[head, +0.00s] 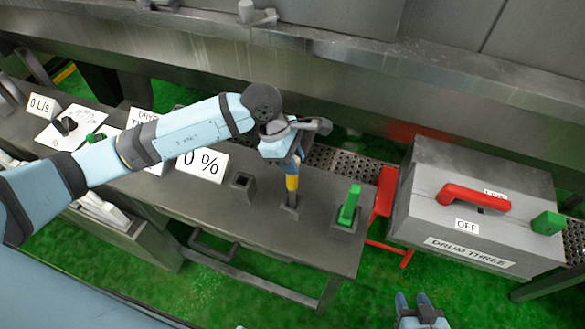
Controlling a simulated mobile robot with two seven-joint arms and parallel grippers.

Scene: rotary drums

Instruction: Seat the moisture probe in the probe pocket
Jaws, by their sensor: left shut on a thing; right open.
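The moisture probe (292,183), with a yellow body and darker lower end, stands about upright near the middle of the table. My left gripper (295,160) is shut on its upper part, from above. The probe's lower end is at a small grey square socket (289,208); I cannot tell how deep it sits. A second square socket (242,184), open and dark inside, stands to its left. No label tells me which one is the probe pocket. My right gripper (422,312) is open and empty at the bottom edge, right of the table, away from the probe.
A green handle (349,205) stands in a block at the table's (225,220) right end. A "0 %" sign (203,164) stands left of the sockets. The grey DRUM THREE box (440,222) with a red lever (472,196) is at right. A metal wall runs behind.

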